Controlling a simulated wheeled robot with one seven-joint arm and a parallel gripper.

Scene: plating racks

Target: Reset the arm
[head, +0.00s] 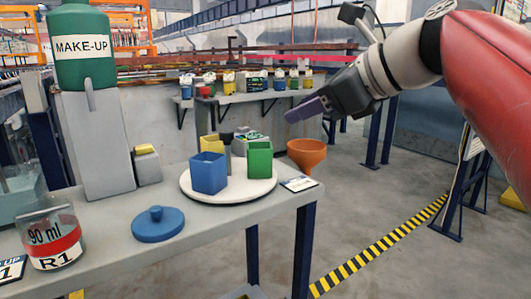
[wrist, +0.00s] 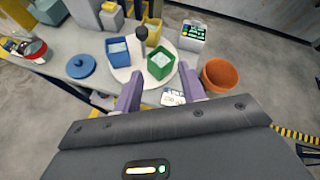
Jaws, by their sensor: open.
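My gripper (head: 311,110) is raised in the air to the right of the table in the head view, with its purple fingers pointing left and down. In the wrist view its two purple fingers (wrist: 164,92) stand apart with nothing between them. The gripper is open, empty and clear of everything on the table. My arm reaches in from the upper right of the head view.
A white round tray (head: 228,197) on the grey table (head: 110,262) bears a blue container (head: 208,174), a green one (head: 260,160) and a yellow one (head: 212,144). An orange funnel (head: 307,154) is at the table's right edge. A blue lid (head: 158,225) and a beaker (head: 50,236) lie left. Floor at right is open.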

